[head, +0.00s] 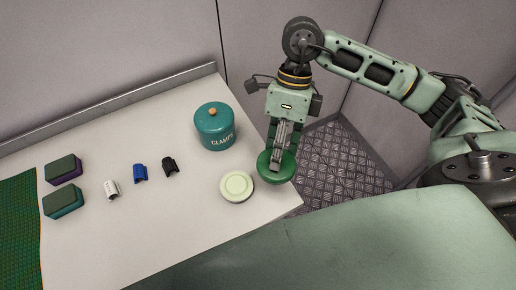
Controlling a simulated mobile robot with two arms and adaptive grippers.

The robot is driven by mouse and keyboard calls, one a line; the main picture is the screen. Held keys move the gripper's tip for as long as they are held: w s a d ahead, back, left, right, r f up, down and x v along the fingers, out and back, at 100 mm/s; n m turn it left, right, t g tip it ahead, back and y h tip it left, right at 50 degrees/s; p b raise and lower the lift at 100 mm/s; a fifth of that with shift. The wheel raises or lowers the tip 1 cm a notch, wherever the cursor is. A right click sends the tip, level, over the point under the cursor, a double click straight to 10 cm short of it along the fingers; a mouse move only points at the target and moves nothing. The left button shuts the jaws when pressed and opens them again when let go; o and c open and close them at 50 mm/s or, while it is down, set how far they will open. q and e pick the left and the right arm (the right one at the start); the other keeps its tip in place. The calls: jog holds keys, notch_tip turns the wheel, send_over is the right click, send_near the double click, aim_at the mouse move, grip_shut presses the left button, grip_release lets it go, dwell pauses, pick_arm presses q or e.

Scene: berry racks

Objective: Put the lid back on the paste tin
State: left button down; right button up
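A round, low, pale cream tin (237,187) stands on the white table near its right end, and I take it to be the paste tin. Its top is a pale green-cream disc inside a white rim. A round green lid (263,172) is just right of it, overlapping the table's right edge in the picture. My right gripper (276,168) points down onto the lid, its fingers over the lid's middle. I cannot tell whether they are closed on it, or whether the lid rests on the table or is raised. My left gripper is not in view.
A teal jar (214,130) marked CLAMPS stands behind the tin. Black (170,166), blue (140,174) and white (112,190) clips lie left. Two sponge-like blocks (63,170) and a green mat (18,225) are at far left. The table front (170,235) is clear.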

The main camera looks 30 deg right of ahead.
aim_at(240, 183)
jog(key=shift+s+d+r, duration=0.15)
jog(key=shift+d+r, duration=0.1)
jog(key=shift+d, duration=0.05)
jog(key=shift+r, duration=0.15)
jog(key=w+a+f+m+p, duration=0.1)
jog(key=a+m+p, duration=0.1)
jog(key=a, duration=0.1)
jog(key=w+a+f+m+t+y+p, duration=0.1)
jog(key=a+f+m+p, duration=0.1)
jog(key=a+p, duration=0.1)
jog(key=w+a+f+m+t+p, duration=0.1)
jog(key=a+p, duration=0.2)
jog(key=shift+w+a+f+m, duration=0.1)
jog(key=shift+w+f+m, duration=0.05)
jog(key=shift+m, duration=0.25)
jog(key=shift+f+b, duration=2.2)
jog(key=shift+f, duration=0.85)
jog(key=shift+f+b, duration=0.15)
jog(key=shift+b, duration=0.15)
jog(key=shift+f, duration=0.25)
